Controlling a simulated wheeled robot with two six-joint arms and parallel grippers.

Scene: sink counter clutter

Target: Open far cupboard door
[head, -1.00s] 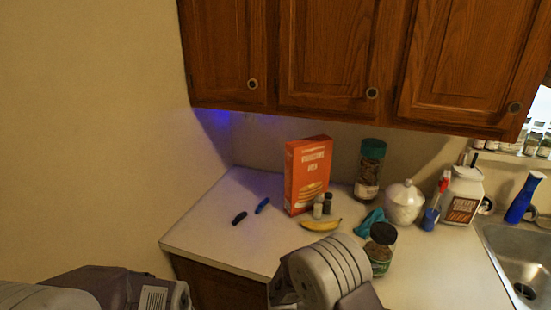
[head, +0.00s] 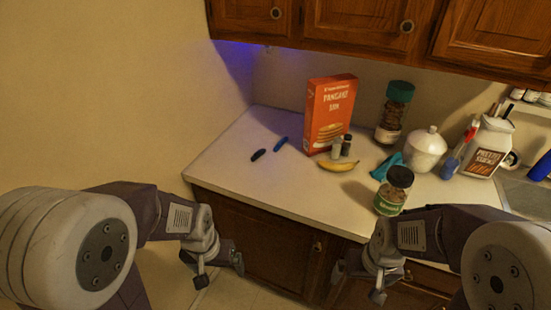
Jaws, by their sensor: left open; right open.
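Wooden upper cupboard doors run along the top of the head view; the leftmost door (head: 245,14) has a round knob (head: 275,13), and the door beside it (head: 360,12) has another knob (head: 407,26). Both are shut, with their tops cut off. Below the counter is a wooden lower door (head: 265,240) with a knob (head: 318,247), also shut. My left gripper (head: 220,272) is open and empty, in front of the lower cupboard at the left. My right gripper (head: 358,283) is open and empty, low in the view. Neither visibly holds a knob.
The white counter (head: 225,170) holds two small dark and blue items, an orange pancake box (head: 330,112), shakers, a banana (head: 338,165), jars (head: 393,190), a white lidded pot (head: 425,150) and a sugar container (head: 490,147). A sink is at right, a bare wall at left.

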